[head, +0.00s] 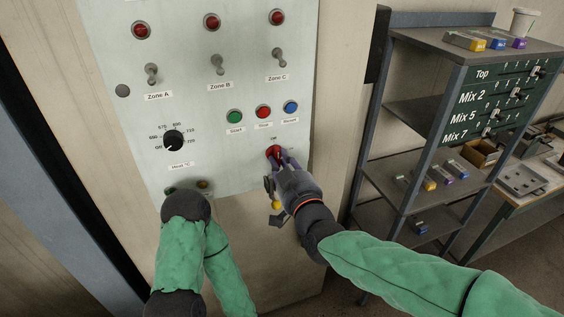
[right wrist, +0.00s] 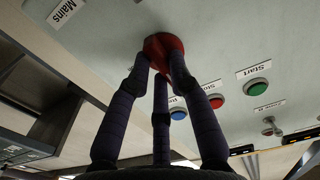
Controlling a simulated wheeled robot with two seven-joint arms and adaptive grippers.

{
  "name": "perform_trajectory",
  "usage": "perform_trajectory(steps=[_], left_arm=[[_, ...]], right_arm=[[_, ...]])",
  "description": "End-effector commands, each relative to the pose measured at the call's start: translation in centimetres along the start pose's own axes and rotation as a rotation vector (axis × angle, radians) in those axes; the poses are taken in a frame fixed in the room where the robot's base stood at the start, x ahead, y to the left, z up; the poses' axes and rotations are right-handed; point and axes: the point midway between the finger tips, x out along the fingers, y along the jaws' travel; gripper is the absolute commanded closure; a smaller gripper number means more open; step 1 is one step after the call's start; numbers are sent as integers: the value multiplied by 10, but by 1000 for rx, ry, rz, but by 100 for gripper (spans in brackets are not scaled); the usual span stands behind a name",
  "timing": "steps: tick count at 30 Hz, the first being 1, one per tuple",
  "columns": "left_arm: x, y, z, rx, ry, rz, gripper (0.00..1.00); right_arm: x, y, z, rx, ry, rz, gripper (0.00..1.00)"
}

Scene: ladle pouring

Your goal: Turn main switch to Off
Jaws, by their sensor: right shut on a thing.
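The main switch is a red rotary knob (head: 273,151) low on the right of the pale control panel (head: 215,120). My right gripper (head: 279,160) is at the knob, with its purple fingers closed around it. In the right wrist view the fingers (right wrist: 163,68) touch the sides of the red knob (right wrist: 163,43), and a "Mains" label (right wrist: 64,12) shows at the upper left. The exact position of the knob's pointer is hidden by the fingers. My left arm is in front of the panel's lower left; its gripper does not show.
Green, red and blue push buttons (head: 263,111) sit just above the switch. A black heat dial (head: 173,140) is at the left, with Zone toggles (head: 217,64) above. A grey shelf rack (head: 450,60) stands to the right.

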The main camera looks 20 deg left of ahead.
Motion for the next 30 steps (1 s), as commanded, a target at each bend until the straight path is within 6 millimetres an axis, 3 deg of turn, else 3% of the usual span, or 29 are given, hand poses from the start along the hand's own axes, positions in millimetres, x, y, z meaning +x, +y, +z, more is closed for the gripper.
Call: perform_trajectory(steps=[8,9,11,23,30], left_arm=[[0,0,0,0,0,0,60],[0,0,0,0,0,0,60],[0,0,0,0,0,0,60],[0,0,0,0,0,0,60],[0,0,0,0,0,0,60]], right_arm=[[0,0,1,-2,-1,0,100],[0,0,1,-2,-1,0,68],[0,0,1,-2,-1,0,55],[-3,0,0,0,0,0,55],[-31,0,-1,0,2,-1,55]])
